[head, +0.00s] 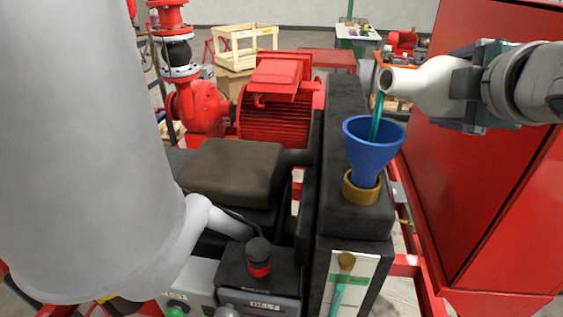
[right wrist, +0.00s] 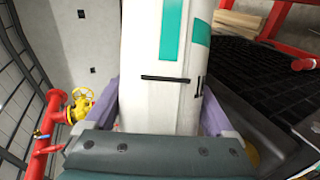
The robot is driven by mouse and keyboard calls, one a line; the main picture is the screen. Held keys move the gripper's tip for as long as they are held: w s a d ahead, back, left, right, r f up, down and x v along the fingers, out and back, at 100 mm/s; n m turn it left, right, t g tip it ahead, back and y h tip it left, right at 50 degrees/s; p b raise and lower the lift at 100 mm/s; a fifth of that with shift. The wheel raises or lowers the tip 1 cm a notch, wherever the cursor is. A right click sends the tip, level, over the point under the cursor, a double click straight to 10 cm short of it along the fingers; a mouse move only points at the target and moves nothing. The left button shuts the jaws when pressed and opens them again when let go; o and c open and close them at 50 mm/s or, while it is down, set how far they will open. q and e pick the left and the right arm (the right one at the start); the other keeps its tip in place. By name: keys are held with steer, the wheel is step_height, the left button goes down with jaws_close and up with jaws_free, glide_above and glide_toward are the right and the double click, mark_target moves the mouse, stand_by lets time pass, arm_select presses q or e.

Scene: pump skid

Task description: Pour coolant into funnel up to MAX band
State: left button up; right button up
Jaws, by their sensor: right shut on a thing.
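A white coolant bottle (head: 425,88) lies tipped on its side in the head view, its mouth pointing left. A teal stream (head: 377,118) runs from the mouth down into the blue funnel (head: 372,150). The funnel stands in a brass-coloured neck (head: 361,188) on a black tank. Below, the sight gauge (head: 345,285) shows a green band near its top and a teal level slanting under it. My right gripper (head: 462,95) is shut on the bottle, which also fills the middle of the right wrist view (right wrist: 165,60). The left gripper is not in view.
A red cabinet (head: 480,170) stands close on the right, below my right arm. A red motor (head: 280,100) and red pipework (head: 195,105) are behind. A red-and-black knob (head: 259,258) sits at the front. A large pale arm part of mine covers the left.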

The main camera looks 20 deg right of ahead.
steer(key=shift+r+p, duration=0.15)
steer(key=shift+p, duration=0.3)
stand_by(1.1)
stand_by(0.4)
steer(key=shift+r, duration=0.15)
stand_by(0.5)
steer(key=shift+p, duration=0.3)
steer(key=shift+d+m+y+p, duration=0.1)
steer(key=shift+m+y+p, duration=0.35)
steer(key=shift+p, duration=0.4)
steer(key=shift+f+m, duration=0.25)
steer(key=shift+f, duration=0.15)
